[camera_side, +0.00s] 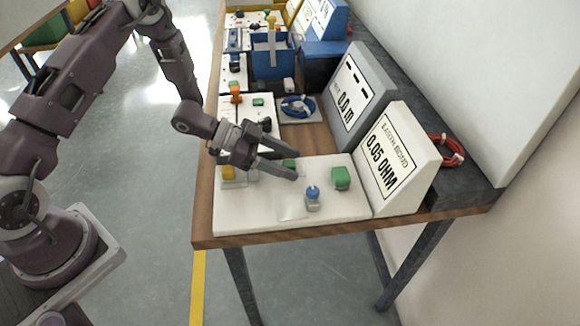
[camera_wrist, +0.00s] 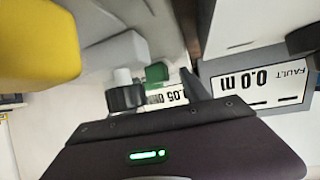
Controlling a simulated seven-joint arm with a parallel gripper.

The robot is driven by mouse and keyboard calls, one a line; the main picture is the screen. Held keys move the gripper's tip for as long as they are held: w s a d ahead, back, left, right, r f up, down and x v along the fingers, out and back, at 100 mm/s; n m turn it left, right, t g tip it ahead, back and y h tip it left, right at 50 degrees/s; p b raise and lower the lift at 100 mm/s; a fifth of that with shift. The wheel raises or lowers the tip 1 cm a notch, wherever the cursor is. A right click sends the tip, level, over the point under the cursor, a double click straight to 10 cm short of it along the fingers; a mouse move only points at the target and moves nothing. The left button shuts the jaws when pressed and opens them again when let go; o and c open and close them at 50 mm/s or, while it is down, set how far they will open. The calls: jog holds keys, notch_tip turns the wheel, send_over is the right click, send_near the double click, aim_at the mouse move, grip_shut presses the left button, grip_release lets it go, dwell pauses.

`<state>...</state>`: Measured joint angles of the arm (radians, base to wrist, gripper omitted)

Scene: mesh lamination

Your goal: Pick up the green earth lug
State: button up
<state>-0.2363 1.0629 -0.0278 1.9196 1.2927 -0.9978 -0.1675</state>
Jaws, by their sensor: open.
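A green block (camera_side: 341,178) sits on the white board at the front of the bench, to the right of my gripper. A smaller green piece (camera_side: 289,163) shows between my fingers in the side view. I cannot tell which of the two is the earth lug. My gripper (camera_side: 297,165) is open over the board, its fingers pointing right. In the wrist view a green block (camera_wrist: 157,72) appears beyond the open fingers (camera_wrist: 160,92). No object is seen held. The fingers partly hide the smaller green piece.
A blue-topped knob (camera_side: 312,193) and a yellow block (camera_side: 228,173) stand on the white board (camera_side: 255,212). The 0.05 OHM display (camera_side: 392,160) stands to the right, with a grey display (camera_side: 355,97) behind it. A blue cable coil (camera_side: 298,107) lies behind my gripper.

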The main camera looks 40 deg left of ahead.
grip_shut()
dwell(0.3)
